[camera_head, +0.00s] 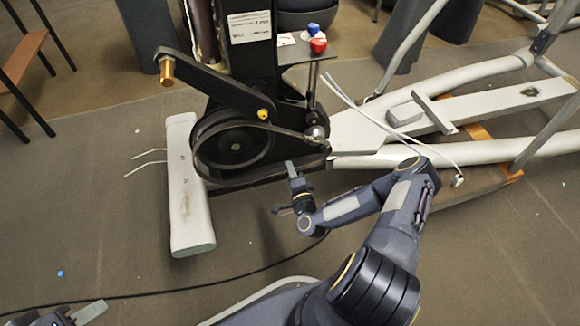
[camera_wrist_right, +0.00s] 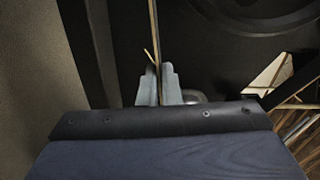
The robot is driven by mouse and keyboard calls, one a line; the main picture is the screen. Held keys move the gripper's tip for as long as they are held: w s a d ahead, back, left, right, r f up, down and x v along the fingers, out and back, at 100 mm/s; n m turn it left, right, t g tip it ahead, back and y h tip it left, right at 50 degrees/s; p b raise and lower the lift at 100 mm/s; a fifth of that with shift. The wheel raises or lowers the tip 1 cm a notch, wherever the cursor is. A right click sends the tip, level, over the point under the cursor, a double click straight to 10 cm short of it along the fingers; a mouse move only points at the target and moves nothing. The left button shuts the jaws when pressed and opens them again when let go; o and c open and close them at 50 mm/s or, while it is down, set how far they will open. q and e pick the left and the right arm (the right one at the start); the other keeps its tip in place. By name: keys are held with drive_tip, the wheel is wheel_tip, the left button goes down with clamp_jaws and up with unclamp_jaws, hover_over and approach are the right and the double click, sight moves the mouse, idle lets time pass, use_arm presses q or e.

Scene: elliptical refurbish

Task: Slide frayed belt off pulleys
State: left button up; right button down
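The frayed belt (camera_head: 275,127) runs around the large dark pulley (camera_head: 233,146) and toward the small pulley (camera_head: 316,132) on the machine's frame. My right gripper (camera_head: 291,168) is at the belt's lower run, below and between the pulleys. In the right wrist view, its two grey fingers (camera_wrist_right: 158,88) are close together on either side of the belt (camera_wrist_right: 154,35), seen edge-on, and look shut on it. A loose strand sticks out just above the fingertips. My left gripper (camera_head: 88,313) is at the bottom left edge, partly cut off; its opening cannot be told.
A crank arm (camera_head: 215,85) with a brass end reaches over the large pulley. A white foot bar (camera_head: 188,190) stands left of it, and pale rails (camera_head: 440,150) extend right. Red and blue knobs (camera_head: 318,44) sit on a small shelf. A black cable crosses the floor; the lower-left floor is mostly open.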

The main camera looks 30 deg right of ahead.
drive_tip(key=v, duration=1)
drive_tip(key=shift+s+p, duration=0.3)
idle(0.6)
